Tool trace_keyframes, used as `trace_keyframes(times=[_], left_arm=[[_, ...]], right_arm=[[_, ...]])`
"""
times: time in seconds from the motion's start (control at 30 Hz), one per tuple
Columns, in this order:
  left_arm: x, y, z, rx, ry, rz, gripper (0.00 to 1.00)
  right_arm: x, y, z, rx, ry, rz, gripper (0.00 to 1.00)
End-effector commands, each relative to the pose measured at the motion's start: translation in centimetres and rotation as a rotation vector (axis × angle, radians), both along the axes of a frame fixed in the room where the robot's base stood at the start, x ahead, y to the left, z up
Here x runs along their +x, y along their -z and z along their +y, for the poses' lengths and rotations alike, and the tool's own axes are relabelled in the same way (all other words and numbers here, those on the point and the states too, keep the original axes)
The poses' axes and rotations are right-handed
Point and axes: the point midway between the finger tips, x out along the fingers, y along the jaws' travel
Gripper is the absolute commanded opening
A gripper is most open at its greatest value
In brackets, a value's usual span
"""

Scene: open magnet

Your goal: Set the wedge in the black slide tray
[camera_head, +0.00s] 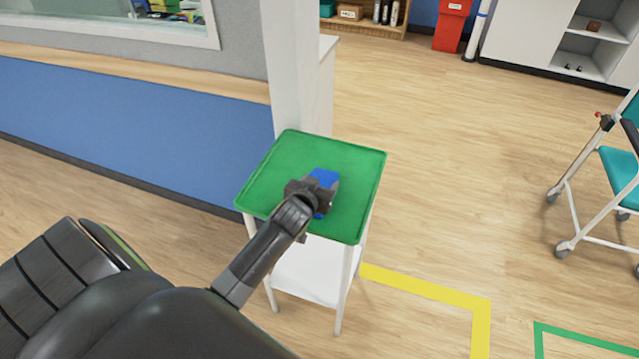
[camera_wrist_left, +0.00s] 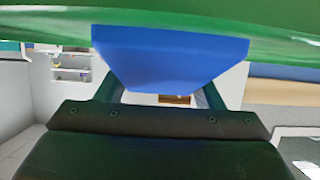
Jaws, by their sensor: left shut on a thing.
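The blue wedge (camera_head: 325,177) is over the green tray top of a small white stand. It also shows in the left wrist view (camera_wrist_left: 170,58), between the fingers and close to a green surface (camera_wrist_left: 270,24). My left gripper (camera_head: 316,193) is shut on the wedge and hides part of it. I cannot tell whether the wedge touches the green top. I see no black slide tray in either view. My right gripper is not in view.
The raised-rim green tray top (camera_head: 270,185) stands beside a white post (camera_head: 293,70) and a blue-panelled wall (camera_head: 120,130). A wheeled chair with teal seat (camera_head: 622,168) is at the right. Wooden floor between them is open, with yellow tape (camera_head: 425,287).

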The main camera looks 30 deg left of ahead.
Motion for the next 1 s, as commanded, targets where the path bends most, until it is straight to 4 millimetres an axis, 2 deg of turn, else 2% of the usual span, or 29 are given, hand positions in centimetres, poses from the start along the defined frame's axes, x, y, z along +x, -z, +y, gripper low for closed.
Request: trace_keyframes(times=[0.07,0.1,0.27,0.67,0.77,1.0], left_arm=[[0.0,0.3,0.0,0.000,0.000,0.000,0.39],[0.0,0.3,0.0,0.000,0.000,0.000,0.62],[0.0,0.2,0.0,0.000,0.000,0.000,0.83],[-0.3,-0.2,-0.1,0.000,0.000,0.000,0.83],[-1.3,-0.6,-0.3,0.000,0.000,0.000,0.83],[-5.1,-2.2,-1.2,-0.001,0.000,0.000,0.83]], right_arm=[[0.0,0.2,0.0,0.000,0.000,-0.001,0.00],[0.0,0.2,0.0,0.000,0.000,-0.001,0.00],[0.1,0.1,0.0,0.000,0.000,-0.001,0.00],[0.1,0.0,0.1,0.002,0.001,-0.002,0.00],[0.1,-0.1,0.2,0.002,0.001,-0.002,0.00],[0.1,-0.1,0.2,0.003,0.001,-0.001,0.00]])
